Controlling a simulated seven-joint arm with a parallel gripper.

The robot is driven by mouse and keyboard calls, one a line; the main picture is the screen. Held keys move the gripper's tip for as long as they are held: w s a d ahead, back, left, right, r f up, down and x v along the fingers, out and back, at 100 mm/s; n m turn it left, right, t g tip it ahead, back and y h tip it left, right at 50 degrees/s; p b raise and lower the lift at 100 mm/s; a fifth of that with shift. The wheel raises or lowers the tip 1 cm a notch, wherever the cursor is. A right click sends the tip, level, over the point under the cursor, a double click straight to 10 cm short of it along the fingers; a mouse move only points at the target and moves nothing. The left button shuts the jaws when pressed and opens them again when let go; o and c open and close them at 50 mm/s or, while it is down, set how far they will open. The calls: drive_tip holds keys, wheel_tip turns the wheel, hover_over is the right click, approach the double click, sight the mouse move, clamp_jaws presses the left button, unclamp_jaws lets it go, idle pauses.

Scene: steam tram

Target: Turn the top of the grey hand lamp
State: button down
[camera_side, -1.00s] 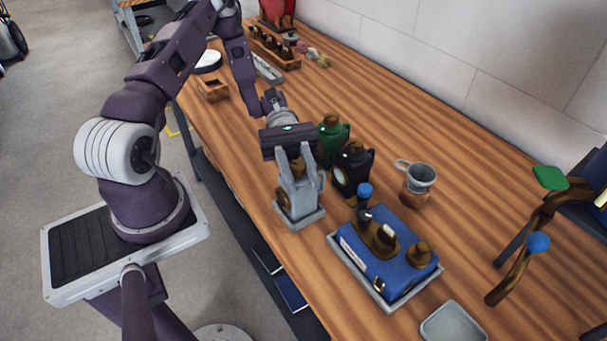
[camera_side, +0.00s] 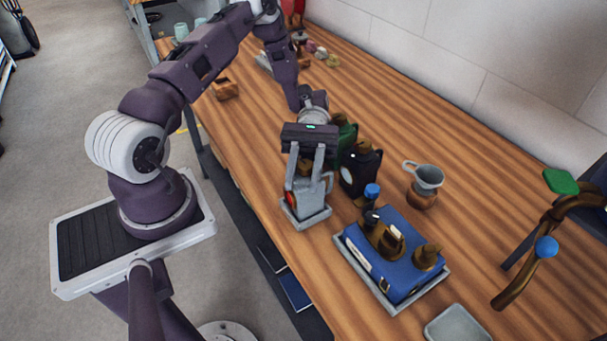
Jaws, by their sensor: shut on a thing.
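The grey hand lamp (camera_side: 303,196) stands upright on a small grey tray (camera_side: 318,217) near the front edge of the bench, in the side view. A reddish patch shows on its left side. My gripper (camera_side: 305,178) points down over the lamp, one finger on each side of its upper part, and is shut on the lamp's top. The fingers and hand hide most of that top.
A black lamp (camera_side: 361,172) and a green lamp (camera_side: 345,136) stand close behind, to the right. A blue box with brown knobs (camera_side: 405,265) sits in a tray nearby. The bench is clear toward the wall.

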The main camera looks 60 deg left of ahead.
sight(306, 161)
drive_tip(key=c, duration=1.1)
unclamp_jaws()
drive_tip(key=shift+w, duration=0.1)
drive_tip(key=v, duration=0.3)
drive_tip(key=shift+a+f, duration=0.1)
drive_tip(key=shift+a, duration=0.05)
wheel_tip(306, 161, up, 7)
drive_tip(key=shift+r, duration=0.1)
